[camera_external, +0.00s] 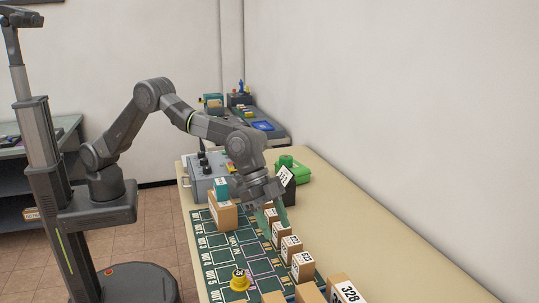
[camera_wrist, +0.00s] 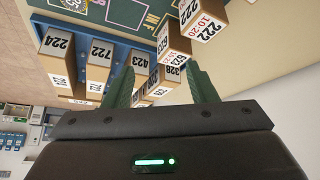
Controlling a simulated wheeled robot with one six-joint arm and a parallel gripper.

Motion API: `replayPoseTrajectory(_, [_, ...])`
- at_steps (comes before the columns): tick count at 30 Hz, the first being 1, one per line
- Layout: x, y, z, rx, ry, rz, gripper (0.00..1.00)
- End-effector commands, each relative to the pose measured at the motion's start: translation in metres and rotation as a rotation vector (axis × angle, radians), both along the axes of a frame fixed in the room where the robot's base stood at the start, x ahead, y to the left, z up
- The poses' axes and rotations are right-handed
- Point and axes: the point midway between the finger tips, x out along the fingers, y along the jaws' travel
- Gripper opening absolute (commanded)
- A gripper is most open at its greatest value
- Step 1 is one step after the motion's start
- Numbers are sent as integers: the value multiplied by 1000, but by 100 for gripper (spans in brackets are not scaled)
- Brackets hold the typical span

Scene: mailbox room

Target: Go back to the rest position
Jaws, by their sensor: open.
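My gripper (camera_external: 274,212) is over the table, close to the far end of a row of small numbered cardboard boxes. In the wrist view its two green fingers (camera_wrist: 164,72) are spread apart and nothing is held between them. Numbered boxes, such as the box marked 423 (camera_wrist: 137,62) and the box marked 722 (camera_wrist: 98,62), show beyond the fingers. My arm is stretched out from its column over the table. Whether a finger touches the nearest box cannot be told.
The table (camera_external: 370,245) carries a green marked mat (camera_external: 215,262) with a yellow-topped item (camera_external: 240,280). More boxes (camera_external: 302,266) run toward the front. A grey control box (camera_external: 208,187), a green case (camera_external: 290,168) and a white wall stand around the far end.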

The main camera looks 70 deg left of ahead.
Motion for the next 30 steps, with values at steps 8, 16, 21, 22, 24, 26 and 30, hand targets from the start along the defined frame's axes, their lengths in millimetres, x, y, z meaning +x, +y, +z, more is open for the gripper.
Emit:
replayPoseTrajectory(8, [54,22,1,-11,16,80,52])
replayPoseTrajectory(16, [101,47,-1,-21,31,153,52])
replayPoseTrajectory(21, [130,66,-1,-29,41,201,52])
replayPoseTrajectory(22, [135,69,-1,-32,41,209,52])
replayPoseTrajectory(24, [147,77,-2,-34,45,228,52])
replayPoseTrajectory(26, [156,85,-2,-37,48,244,52])
replayPoseTrajectory(30, [178,102,-3,-43,56,282,52])
